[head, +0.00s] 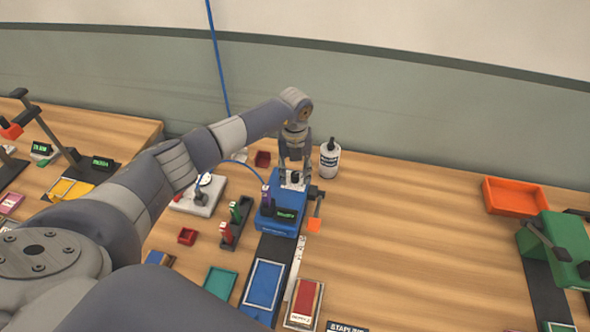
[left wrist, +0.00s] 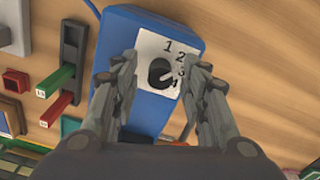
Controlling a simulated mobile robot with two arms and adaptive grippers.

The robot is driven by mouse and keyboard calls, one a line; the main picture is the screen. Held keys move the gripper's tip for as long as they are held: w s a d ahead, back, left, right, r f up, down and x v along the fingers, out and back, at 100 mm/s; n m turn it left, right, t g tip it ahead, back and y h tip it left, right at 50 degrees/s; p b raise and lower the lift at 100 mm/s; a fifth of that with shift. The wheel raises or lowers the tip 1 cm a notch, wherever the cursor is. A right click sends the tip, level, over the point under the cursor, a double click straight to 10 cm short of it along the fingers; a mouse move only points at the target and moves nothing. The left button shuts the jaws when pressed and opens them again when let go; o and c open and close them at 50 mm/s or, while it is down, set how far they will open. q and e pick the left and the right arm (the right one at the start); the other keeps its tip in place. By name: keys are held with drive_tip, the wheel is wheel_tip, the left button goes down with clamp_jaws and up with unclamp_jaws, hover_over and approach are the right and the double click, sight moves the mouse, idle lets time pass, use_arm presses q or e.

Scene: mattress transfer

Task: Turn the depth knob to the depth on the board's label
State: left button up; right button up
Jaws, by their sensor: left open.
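The depth knob (left wrist: 161,73) is a round black knob on a white dial plate (left wrist: 148,45) on top of the blue machine (left wrist: 122,40). The numerals 1, 2 and 3 show around it, and a 4 is partly hidden by a finger. Its pointer setting is too small to tell surely. My left gripper (head: 293,180) points down over the blue machine (head: 275,228); in the left wrist view its open fingers (left wrist: 162,80) stand on either side of the knob, contact unclear. A board with a red face and white label (head: 304,304) lies near the front; its text is unreadable. My right gripper is out of view.
A white bottle (head: 329,160) stands just right of the left gripper. An orange tray (head: 514,196) and a green machine (head: 560,245) are at the right. A rack with red and green handles (head: 236,222) stands left of the blue machine. The table's middle right is clear.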

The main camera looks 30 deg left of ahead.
use_arm(q)
drive_tip(key=shift+c, duration=1.3)
clamp_jaws()
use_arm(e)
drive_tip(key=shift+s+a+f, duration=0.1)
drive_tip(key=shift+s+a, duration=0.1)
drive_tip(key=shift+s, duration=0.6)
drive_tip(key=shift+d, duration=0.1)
